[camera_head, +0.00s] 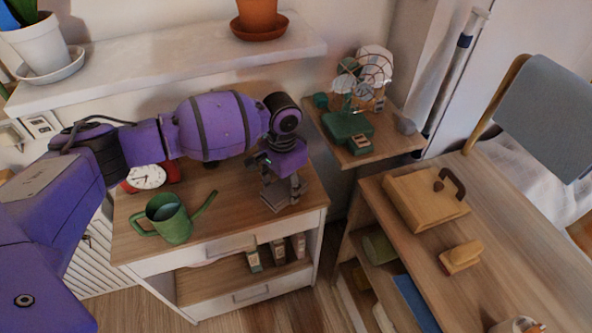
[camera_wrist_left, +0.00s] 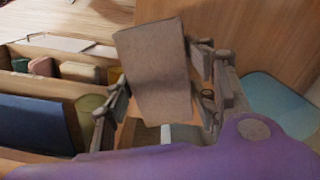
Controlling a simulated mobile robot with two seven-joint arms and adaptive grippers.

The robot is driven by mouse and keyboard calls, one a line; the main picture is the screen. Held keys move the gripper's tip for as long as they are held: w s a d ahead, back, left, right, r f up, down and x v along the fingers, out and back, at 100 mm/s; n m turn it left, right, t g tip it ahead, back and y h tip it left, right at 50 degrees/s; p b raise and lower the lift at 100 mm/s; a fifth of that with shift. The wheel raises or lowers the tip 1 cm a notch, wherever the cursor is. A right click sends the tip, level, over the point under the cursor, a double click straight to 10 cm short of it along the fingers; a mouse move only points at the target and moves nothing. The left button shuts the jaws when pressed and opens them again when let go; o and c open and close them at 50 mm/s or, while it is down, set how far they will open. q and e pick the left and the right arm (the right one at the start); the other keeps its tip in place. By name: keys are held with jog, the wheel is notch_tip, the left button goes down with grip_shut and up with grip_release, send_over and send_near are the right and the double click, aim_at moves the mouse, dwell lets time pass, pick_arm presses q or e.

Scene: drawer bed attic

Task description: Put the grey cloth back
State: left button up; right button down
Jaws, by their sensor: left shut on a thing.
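My left gripper (camera_head: 283,192) reaches in over the right end of the wooden dresser, pointing down. In the left wrist view, its fingers (camera_wrist_left: 165,85) are shut on a flat, grey-brown rectangular piece, which looks like the grey cloth (camera_wrist_left: 155,60). The piece stands up between the two fingers, slightly tilted. In the head view the cloth is hard to tell apart from the grey fingers. My right gripper is in neither view.
A green watering can (camera_head: 170,218) and a red clock (camera_head: 147,177) stand on the dresser (camera_head: 225,222). Small boxes (camera_head: 278,250) sit on its open shelf. A fan (camera_head: 362,80) stands on a small shelf. A desk (camera_head: 500,215) at right holds a wooden case (camera_head: 425,200).

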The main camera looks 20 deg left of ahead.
aim_at(285, 193)
pick_arm(q)
jog(key=shift+w+f, duration=0.2)
jog(key=shift+f, duration=0.1)
notch_tip(285, 193, down, 3)
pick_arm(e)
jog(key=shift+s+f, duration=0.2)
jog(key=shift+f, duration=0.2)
pick_arm(q)
jog(key=shift+f, duration=0.1)
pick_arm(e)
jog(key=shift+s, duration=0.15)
pick_arm(q)
jog(key=o, duration=1.2)
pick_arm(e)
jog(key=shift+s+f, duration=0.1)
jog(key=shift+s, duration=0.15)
